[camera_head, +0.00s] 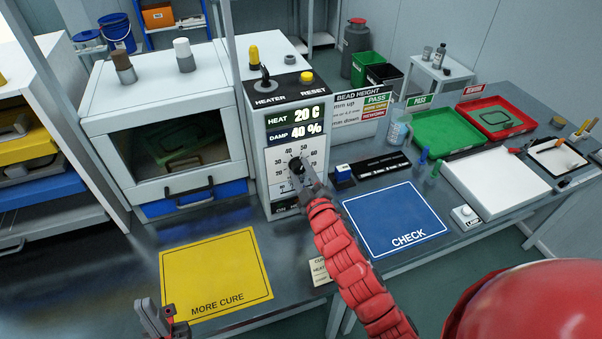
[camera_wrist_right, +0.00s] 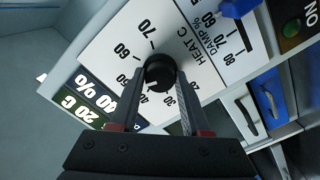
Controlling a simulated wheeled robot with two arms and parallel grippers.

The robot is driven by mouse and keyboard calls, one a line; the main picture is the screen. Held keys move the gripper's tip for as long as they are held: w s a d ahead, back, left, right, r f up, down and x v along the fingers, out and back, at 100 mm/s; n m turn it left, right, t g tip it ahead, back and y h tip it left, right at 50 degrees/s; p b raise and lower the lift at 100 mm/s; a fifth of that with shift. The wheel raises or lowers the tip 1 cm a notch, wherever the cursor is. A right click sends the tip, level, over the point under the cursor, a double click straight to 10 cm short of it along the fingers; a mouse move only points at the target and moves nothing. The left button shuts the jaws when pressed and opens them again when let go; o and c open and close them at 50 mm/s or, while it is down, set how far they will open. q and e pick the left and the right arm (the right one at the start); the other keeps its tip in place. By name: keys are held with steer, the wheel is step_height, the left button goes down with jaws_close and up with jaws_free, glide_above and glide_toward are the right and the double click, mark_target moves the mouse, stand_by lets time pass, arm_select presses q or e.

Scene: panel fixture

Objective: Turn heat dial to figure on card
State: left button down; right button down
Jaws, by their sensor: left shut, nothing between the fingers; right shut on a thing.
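The black heat dial (camera_head: 296,164) sits on the white scale of the heater panel (camera_head: 284,126), whose display reads HEAT 20 C and DAMP 40 %. My right gripper (camera_head: 301,172) is shut on the dial. In the right wrist view the fingers (camera_wrist_right: 160,88) lie on either side of the dial knob (camera_wrist_right: 160,70), with HEAT C and figures around it. A small cream card (camera_head: 319,270) lies at the bench's front edge; my right arm partly covers it, and its figure is not readable. My left gripper (camera_head: 161,318) is shut and empty, low by the yellow mat.
The yellow MORE CURE mat (camera_head: 215,272) and blue CHECK mat (camera_head: 393,218) lie on the bench. A glass-fronted oven (camera_head: 165,120) stands left of the panel. Green (camera_head: 455,137) and red (camera_head: 497,118) trays are at the back right. A blue slider (camera_wrist_right: 236,8) is near the dial.

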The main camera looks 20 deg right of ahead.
stand_by(0.5)
steer(key=shift+c, duration=1.8)
jaws_free()
steer(key=shift+s+f, duration=0.1)
steer(key=shift+s, duration=0.15)
steer(key=s, duration=1.7)
steer(key=shift+d+p, duration=0.3)
steer(key=shift+p, duration=0.15)
